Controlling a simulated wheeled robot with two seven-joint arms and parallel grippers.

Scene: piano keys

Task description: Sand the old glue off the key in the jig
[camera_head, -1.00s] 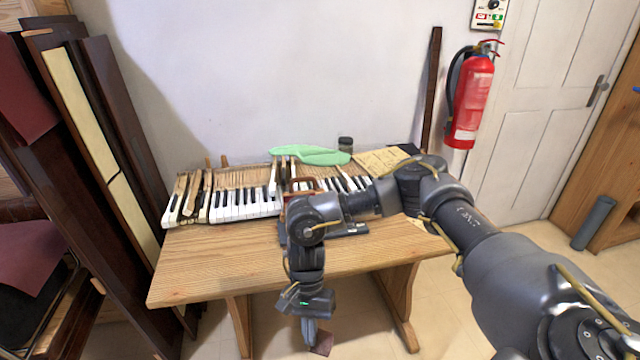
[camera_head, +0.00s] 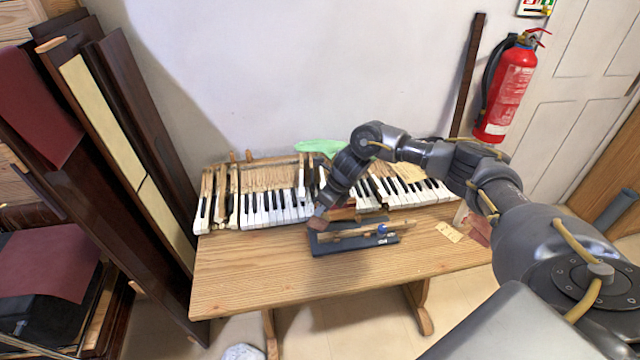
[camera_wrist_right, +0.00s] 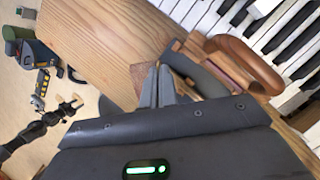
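The jig (camera_head: 325,246) is a dark blue-grey board near the table's front middle. A wooden key (camera_head: 352,232) lies lengthwise in it, and a blue knob (camera_head: 382,229) stands at its right end. My right gripper (camera_head: 322,212) reaches down at the jig's left end, fingers close together on a small reddish-brown sanding block (camera_head: 317,223). The block also shows at the fingertips in the right wrist view (camera_wrist_right: 141,76). Whether it touches the key cannot be told. Old glue is not visible. My left gripper is out of the head view; small dark arm parts in the wrist view may be mine.
The keyboard (camera_head: 275,208) lies behind the jig, with a green cloth (camera_head: 320,147) beyond. A paper tag (camera_head: 449,232) lies right of the jig. The table's front left (camera_head: 250,270) is clear.

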